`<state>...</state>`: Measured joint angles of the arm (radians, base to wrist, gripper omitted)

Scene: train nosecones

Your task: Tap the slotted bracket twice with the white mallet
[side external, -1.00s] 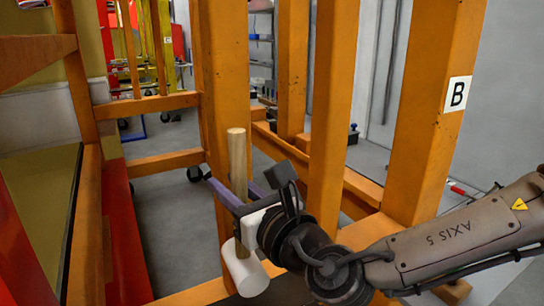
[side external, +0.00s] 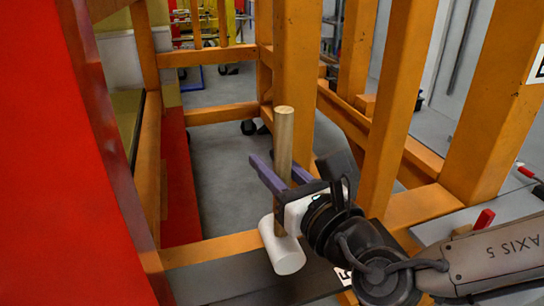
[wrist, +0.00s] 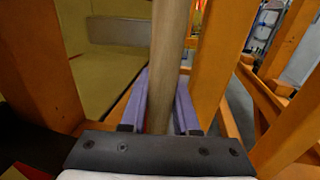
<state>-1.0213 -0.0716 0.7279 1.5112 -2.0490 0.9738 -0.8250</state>
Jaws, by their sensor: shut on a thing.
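The white mallet has a pale wooden handle (side external: 284,135) and a white cylindrical head (side external: 283,248). My gripper (side external: 278,170), with purple fingers, is shut on the handle just above the head. The handle stands nearly upright, with the head at the bottom, near a dark grey flat surface (side external: 235,287); I cannot tell whether they touch. In the wrist view the handle (wrist: 168,50) runs up between the two purple fingers (wrist: 160,90). The head is out of sight there. I cannot make out the slotted bracket for sure in any view.
Orange upright posts (side external: 398,110) and rails stand close behind and right of my gripper. A large red panel (side external: 50,160) fills the left of the side view. A grey ledge with red-handled tools (side external: 484,219) lies at right. Open floor (side external: 220,165) shows behind the mallet.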

